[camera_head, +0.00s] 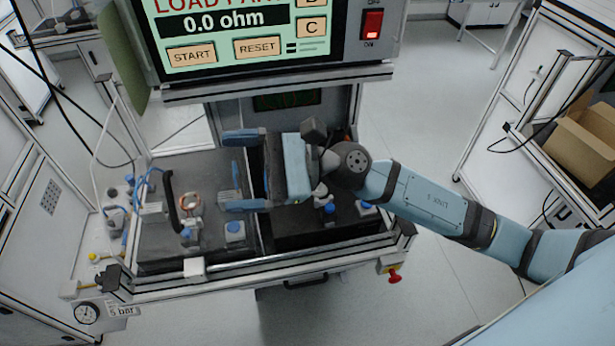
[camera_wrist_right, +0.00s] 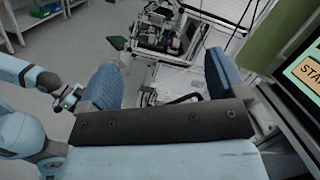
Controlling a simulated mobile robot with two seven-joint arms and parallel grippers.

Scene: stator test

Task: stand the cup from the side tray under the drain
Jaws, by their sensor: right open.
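My right gripper (camera_head: 238,171) is open over the test bench. Its two blue fingers point left, one behind the other, and I see nothing held between them. In the right wrist view the same fingers (camera_wrist_right: 164,82) stand wide apart. I cannot make out the cup, the side tray or the drain in either view; the gripper and wrist hide part of the bench. A light-blue arm of mine shows at the left of the wrist view, and I cannot tell the state of any gripper at its end (camera_wrist_right: 69,98).
A copper ring (camera_head: 190,201) and a black curved handle (camera_head: 172,203) stand on the dark bench plate (camera_head: 160,250). Blue-topped fittings (camera_head: 235,230) sit near the front. The display panel (camera_head: 240,45) overhangs the back. A red knob (camera_head: 394,275) juts from the front right.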

